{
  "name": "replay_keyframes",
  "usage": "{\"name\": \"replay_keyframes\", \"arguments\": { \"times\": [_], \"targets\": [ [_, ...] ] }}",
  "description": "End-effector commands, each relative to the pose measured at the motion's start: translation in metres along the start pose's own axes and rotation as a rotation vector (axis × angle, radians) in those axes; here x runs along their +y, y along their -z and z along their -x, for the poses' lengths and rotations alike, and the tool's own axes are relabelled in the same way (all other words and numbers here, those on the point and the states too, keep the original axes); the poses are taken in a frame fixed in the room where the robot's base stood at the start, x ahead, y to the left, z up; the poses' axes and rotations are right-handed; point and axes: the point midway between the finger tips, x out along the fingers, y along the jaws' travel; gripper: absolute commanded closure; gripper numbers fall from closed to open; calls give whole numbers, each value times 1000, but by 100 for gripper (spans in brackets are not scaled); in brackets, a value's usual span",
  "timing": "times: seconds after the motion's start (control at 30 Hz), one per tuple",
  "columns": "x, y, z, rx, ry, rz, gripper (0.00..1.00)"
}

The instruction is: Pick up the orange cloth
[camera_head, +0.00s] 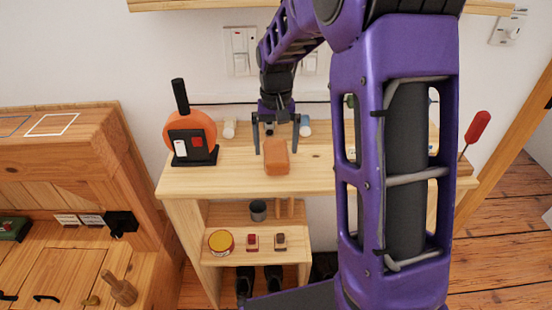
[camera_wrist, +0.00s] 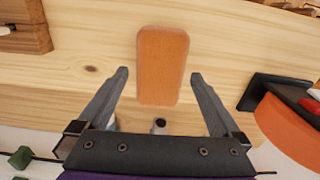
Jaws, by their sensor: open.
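The orange cloth (camera_head: 277,157) looks like a small rounded rectangular block and lies on the light wooden table top (camera_head: 232,181). In the wrist view the orange cloth (camera_wrist: 162,64) is upright in the picture, just beyond and between my fingertips. My gripper (camera_head: 276,150) points down at the table behind the cloth. In the wrist view my gripper (camera_wrist: 158,80) has its two fingers spread wide with nothing held between them. The lower end of the cloth reaches slightly between the fingers. I cannot tell whether the fingers touch the table.
An orange disc with a black stand (camera_head: 194,146) is left of the cloth. A red-handled screwdriver (camera_head: 477,127) is at the far right. Shelves below hold a yellow-lidded tin (camera_head: 221,242) and a grey cup (camera_head: 258,210). Table in front of the cloth is clear.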

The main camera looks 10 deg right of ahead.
Motion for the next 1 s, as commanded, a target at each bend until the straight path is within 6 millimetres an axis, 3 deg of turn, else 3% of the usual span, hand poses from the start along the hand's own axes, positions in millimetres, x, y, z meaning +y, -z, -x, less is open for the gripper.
{"name": "replay_keyframes", "arguments": {
  "times": [0.13, 0.43, 0.87, 1.0],
  "targets": [
    [0, -1, -20, -2, 0, 0, 0],
    [0, 0, -22, 0, 0, 0, 2],
    [0, 0, -22, 0, 0, 0, 79],
    [0, 0, -22, 1, 0, 0, 81]
  ]
}}
